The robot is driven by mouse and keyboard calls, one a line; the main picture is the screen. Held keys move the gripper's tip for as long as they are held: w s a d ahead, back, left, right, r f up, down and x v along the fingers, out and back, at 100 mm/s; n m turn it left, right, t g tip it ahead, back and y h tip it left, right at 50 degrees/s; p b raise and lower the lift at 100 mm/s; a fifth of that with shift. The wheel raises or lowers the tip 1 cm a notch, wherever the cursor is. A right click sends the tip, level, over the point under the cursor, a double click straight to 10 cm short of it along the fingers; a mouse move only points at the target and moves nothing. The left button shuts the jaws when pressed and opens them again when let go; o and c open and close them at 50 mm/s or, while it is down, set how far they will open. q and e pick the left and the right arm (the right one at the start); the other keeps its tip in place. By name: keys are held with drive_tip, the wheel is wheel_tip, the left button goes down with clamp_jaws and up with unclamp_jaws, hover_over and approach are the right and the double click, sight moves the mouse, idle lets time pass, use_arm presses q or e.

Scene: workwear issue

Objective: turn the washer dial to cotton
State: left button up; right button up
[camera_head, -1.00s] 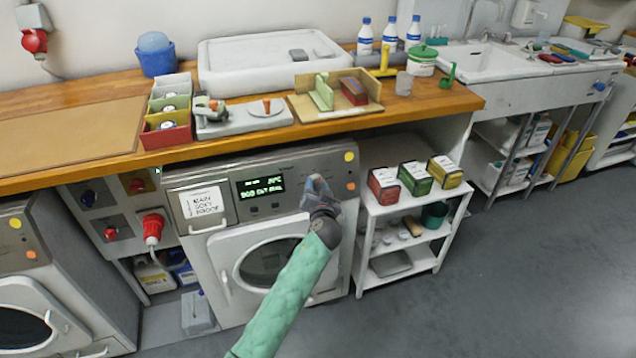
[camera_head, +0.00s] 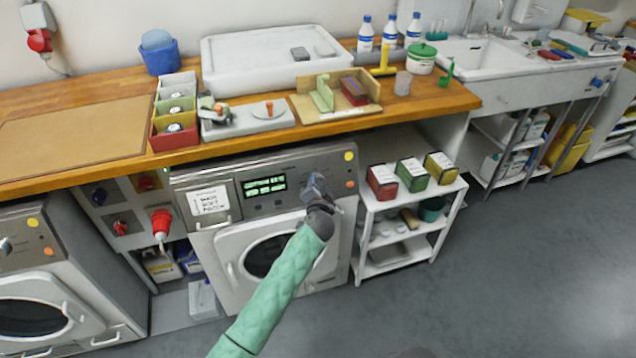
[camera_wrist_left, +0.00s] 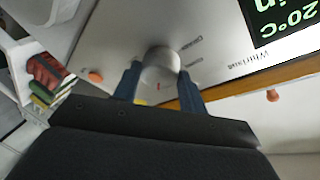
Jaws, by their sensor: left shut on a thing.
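The washer (camera_head: 262,215) stands under the wooden counter, its round door shut. Its lit display (camera_head: 264,187) shows green text; the top line looks like "COTTON", but it is small. In the left wrist view, the display (camera_wrist_left: 285,22) shows "20°C" at the upper right. My left gripper (camera_head: 314,187) is at the panel right of the display and hides the dial in the head view. In the left wrist view, the round grey dial (camera_wrist_left: 160,66) sits between the two blue fingers, which are shut on it. A small red mark shows by the dial. My right gripper is not in view.
A white shelf cart (camera_head: 403,225) with red, green and yellow boxes stands close right of the washer. A red plug (camera_head: 161,222) is on the left. The wooden counter (camera_head: 330,125) overhangs above. The grey floor at right is clear.

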use_arm(q)
drive_tip(key=shift+r, duration=0.1)
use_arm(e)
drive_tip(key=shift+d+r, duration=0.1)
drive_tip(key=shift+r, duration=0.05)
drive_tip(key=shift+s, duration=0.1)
use_arm(q)
drive_tip(key=o, duration=1)
drive_tip(key=shift+d, duration=0.1)
drive_tip(key=s, duration=0.2)
drive_tip(key=s+b, duration=0.1)
drive_tip(key=s, duration=0.2)
drive_tip(key=s+r, duration=0.1)
drive_tip(key=s, duration=0.1)
drive_tip(key=shift+s+r, duration=0.1)
drive_tip(key=shift+s, duration=0.2)
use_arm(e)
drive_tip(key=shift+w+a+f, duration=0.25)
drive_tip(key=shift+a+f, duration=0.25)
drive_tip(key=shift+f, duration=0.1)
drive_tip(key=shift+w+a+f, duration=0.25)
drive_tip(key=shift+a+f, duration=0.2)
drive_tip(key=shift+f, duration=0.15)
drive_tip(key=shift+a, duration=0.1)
